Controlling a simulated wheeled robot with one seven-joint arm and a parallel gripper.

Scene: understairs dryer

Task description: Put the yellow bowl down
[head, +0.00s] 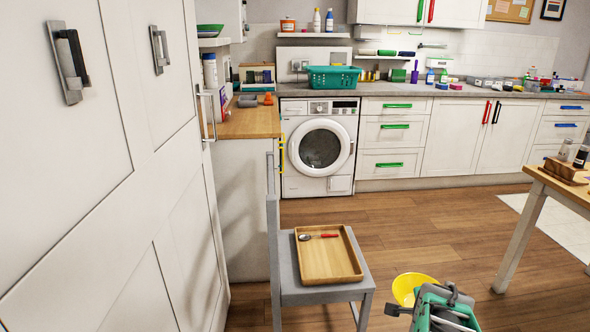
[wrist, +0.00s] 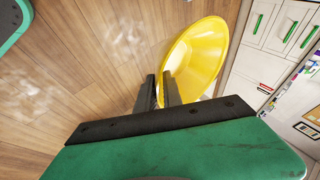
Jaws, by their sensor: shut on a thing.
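The yellow bowl (head: 414,287) is held in the air at the lower right of the head view, beside the grey chair. In the wrist view the yellow bowl (wrist: 196,58) is tilted, its wide inside partly facing the camera. My gripper (wrist: 160,88) is shut on the near edge of the bowl. In the head view my gripper (head: 428,296) partly hides the bowl's lower right side.
A grey chair (head: 325,294) bears a wooden tray (head: 328,278) with a red-handled spoon (head: 318,236) in it. A wooden table (head: 550,188) with a block of bottles stands at right. A white door (head: 85,180) fills the left. Wooden floor (head: 430,225) lies clear between chair and table.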

